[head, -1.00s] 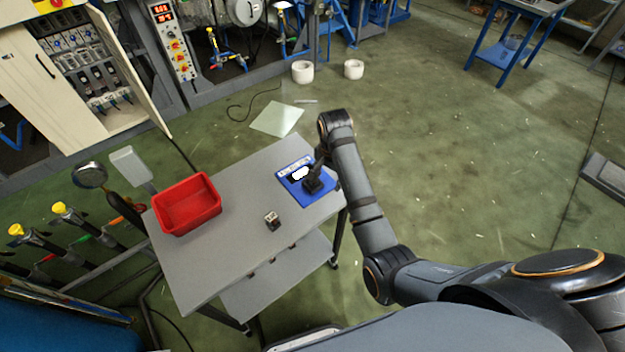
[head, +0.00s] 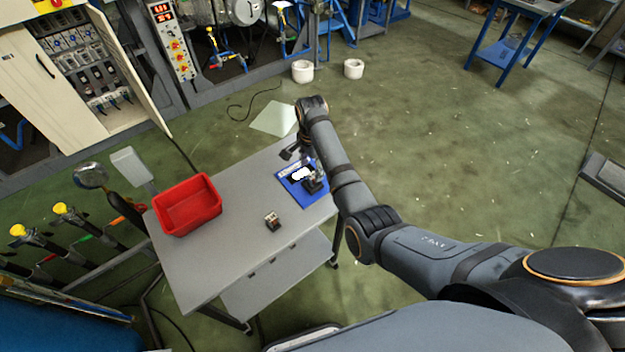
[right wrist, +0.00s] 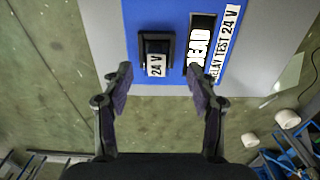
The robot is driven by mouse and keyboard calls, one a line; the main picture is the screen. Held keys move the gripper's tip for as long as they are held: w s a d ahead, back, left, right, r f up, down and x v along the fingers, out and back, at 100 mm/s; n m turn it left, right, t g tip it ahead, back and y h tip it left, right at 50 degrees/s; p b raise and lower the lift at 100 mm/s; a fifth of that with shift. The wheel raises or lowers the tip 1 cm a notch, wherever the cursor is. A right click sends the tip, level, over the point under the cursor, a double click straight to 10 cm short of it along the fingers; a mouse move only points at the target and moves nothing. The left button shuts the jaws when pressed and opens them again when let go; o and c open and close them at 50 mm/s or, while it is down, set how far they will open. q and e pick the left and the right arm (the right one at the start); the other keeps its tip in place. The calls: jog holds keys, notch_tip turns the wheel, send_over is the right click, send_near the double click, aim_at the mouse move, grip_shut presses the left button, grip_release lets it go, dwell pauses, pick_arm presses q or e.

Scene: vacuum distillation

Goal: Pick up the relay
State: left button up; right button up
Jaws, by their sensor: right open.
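A dark relay (head: 313,184) stands on the blue test mat (head: 290,188) at the right end of the grey table. In the right wrist view the relay (right wrist: 156,54) is a black block with a "24 V" label, on the blue mat marked "RELAY TEST 24 V". My right gripper (right wrist: 162,88) is open and empty, its fingertips just short of the relay and spread to either side in that view. In the head view my right gripper (head: 291,153) is beside the mat's far edge. A second small relay-like block (head: 272,220) sits on the bare table. My left gripper is not in view.
A red bin (head: 188,205) stands on the table's left part. The grey table (head: 235,235) is otherwise clear. An open cabinet (head: 75,75) stands behind at left.

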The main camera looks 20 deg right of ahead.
aim_at(312, 175)
jog(key=f, duration=0.4)
jog(key=shift+s+d+f+p, duration=0.15)
jog(key=shift+s+f+p, duration=0.05)
jog(key=shift+f+p, duration=0.15)
grip_shut()
jog(key=shift+r, duration=0.55)
jog(key=r, duration=0.2)
jog(key=shift+s+r, duration=0.25)
jog(key=shift+r, duration=0.1)
jog(key=s+d+r+p, duration=0.1)
jog(key=s+r+p, duration=0.4)
jog(key=s+r, duration=0.4)
jog(key=s, duration=0.4)
jog(key=shift+s+r+p, duration=0.15)
jog(key=shift+s+p, duration=0.1)
jog(key=shift+p, duration=0.05)
